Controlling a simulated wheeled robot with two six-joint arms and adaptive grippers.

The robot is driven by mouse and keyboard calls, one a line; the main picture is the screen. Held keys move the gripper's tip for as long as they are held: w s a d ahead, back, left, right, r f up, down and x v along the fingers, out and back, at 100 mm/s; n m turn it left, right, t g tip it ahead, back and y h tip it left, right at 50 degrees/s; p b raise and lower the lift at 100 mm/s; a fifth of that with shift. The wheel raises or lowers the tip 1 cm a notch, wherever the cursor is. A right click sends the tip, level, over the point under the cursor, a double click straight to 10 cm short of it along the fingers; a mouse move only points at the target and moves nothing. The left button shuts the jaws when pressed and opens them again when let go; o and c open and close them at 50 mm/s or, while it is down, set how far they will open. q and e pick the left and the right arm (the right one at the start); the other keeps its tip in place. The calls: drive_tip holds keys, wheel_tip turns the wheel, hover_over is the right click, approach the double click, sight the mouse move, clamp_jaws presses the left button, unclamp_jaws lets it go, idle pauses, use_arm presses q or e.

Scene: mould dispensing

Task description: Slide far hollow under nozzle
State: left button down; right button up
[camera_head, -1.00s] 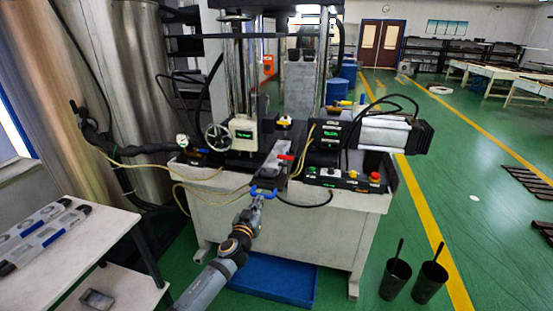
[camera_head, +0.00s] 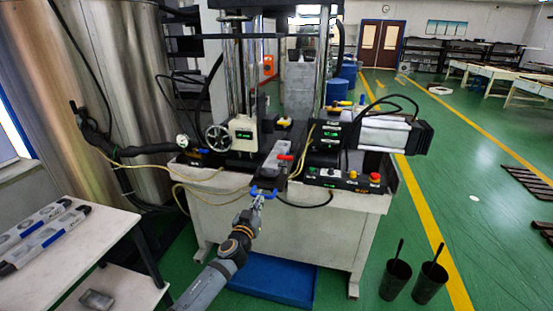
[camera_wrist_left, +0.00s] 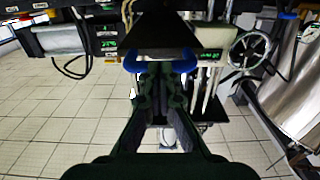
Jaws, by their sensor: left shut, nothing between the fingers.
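The long grey mould (camera_head: 273,165) lies on the dark slide in the middle of the machine, pointing away from me. Its hollows are too small to make out. A red lever (camera_head: 285,157) shows just over it; the nozzle itself I cannot make out clearly. My left gripper (camera_head: 261,195) is shut and empty at the near end of the slide. A blue curved part (camera_wrist_left: 131,62) shows at both sides of its fingertips (camera_wrist_left: 160,70) in the left wrist view, below a dark bar end (camera_wrist_left: 160,38). Contact is hard to tell. My right gripper is out of view.
The machine bench (camera_head: 290,225) carries a handwheel (camera_head: 217,137), a control box (camera_head: 345,179) and loose hoses. A white table (camera_head: 110,245) with other moulds stands at the left. Two black pots (camera_head: 395,281) stand on the floor at the right. A blue tray (camera_head: 275,278) lies below.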

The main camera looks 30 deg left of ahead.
use_arm(q)
drive_tip(key=shift+x, duration=1.9)
drive_tip(key=shift+b+x, duration=0.45)
drive_tip(key=shift+x, duration=0.45)
drive_tip(key=shift+s+d, duration=0.1)
drive_tip(key=b+v, duration=0.1)
drive_tip(key=v, duration=0.6)
